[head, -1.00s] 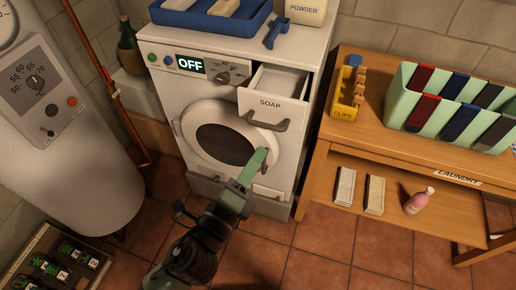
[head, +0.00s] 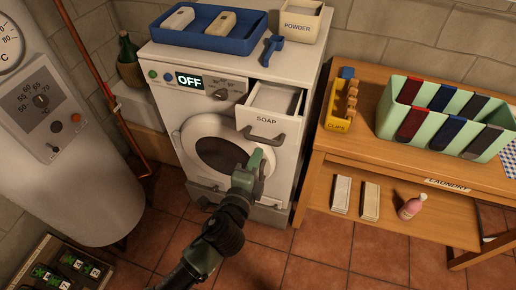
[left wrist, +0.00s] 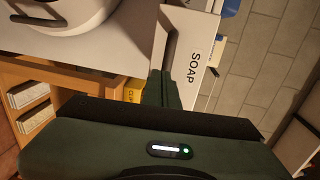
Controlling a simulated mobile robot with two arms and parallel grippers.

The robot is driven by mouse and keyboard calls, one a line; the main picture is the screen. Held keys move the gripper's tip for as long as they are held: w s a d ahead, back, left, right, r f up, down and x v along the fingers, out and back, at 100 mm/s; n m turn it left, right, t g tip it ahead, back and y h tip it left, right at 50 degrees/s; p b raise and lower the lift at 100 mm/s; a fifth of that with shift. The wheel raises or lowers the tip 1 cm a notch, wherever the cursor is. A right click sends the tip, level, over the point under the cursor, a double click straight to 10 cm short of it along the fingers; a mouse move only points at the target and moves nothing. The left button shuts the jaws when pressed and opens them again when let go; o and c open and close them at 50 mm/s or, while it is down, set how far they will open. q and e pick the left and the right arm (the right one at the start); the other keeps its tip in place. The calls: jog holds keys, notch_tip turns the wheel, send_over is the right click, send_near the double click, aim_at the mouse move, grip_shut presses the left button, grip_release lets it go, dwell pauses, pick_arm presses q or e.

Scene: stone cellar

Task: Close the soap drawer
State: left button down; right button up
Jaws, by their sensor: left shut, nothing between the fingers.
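The white soap drawer (head: 267,124), labelled SOAP, sticks out open at the upper right of the washing machine's front (head: 175,112). Its grey handle is on the front, below the label. My left gripper (head: 257,158) is shut and empty, just below the drawer front, near the right side of the round door. In the left wrist view the drawer front (left wrist: 193,68) appears turned on its side, and my left gripper's closed fingers (left wrist: 161,88) point up beside it. I cannot tell whether they touch it. My right gripper is not in view.
A blue tray (head: 199,42) with soap bars, a blue scoop (head: 272,49) and a powder box (head: 298,24) stand on the machine. A wooden table (head: 360,149) with a yellow clips box (head: 341,108) is at right. A boiler (head: 60,145) stands at left.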

aim_at(272, 120)
pick_arm(q)
jog(key=shift+w+d+r, duration=0.1)
jog(key=shift+w+d, duration=0.1)
jog(key=shift+w, duration=0.45)
jog(key=b+x, duration=0.1)
jog(key=x, duration=0.3)
jog(key=r+x, duration=0.1)
jog(key=x, duration=0.4)
jog(key=r+b+x, duration=0.1)
jog(key=x, duration=0.3)
jog(key=shift+w+d+f+b, duration=0.2)
jog(key=shift+w+b, duration=0.1)
jog(key=shift+w, duration=0.05)
jog(key=shift+w+r, duration=0.1)
jog(key=shift+r, duration=0.3)
